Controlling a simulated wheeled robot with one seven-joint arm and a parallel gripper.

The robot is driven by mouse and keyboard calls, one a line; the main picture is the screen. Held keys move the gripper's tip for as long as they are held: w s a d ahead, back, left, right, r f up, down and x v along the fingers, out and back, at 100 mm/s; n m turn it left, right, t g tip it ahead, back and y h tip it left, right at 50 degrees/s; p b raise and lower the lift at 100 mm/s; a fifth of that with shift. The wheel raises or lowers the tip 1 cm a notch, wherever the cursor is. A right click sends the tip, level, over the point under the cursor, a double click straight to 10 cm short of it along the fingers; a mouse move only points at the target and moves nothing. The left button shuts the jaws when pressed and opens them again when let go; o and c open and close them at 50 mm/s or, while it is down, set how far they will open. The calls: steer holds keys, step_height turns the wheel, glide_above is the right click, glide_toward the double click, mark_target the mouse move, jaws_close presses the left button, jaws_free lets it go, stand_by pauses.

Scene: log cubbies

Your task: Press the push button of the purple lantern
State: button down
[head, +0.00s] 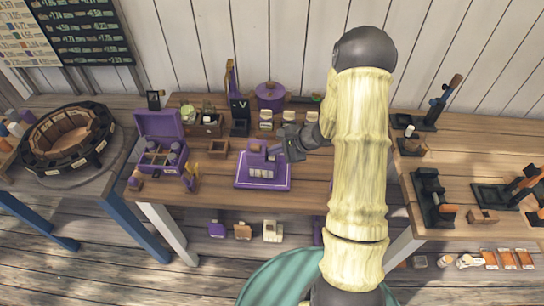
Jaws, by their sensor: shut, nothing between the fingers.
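A purple, boxy object with a pale lower front (262,167), which appears to be the lantern, stands on a purple square base in the middle of the wooden table. Its push button is too small to make out. My gripper (282,148) is shut and empty at the upper right of this object. The dark fingers reach in from the right, close to its top. I cannot tell whether they touch it.
The table (218,178) holds an open purple box (158,124) at left, and a purple lidded pot (270,95) and small wooden boxes behind. A round dark tray (68,138) stands far left. Bare tabletop shows in front. A second table (455,180) is at right.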

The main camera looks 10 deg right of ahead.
mark_target(275, 159)
steer(key=shift+f+b, duration=0.45)
steer(key=shift+b, duration=0.4)
steer(key=shift+r, duration=0.45)
step_height(275, 159, up, 6)
steer(key=p, duration=0.3)
stand_by(0.7)
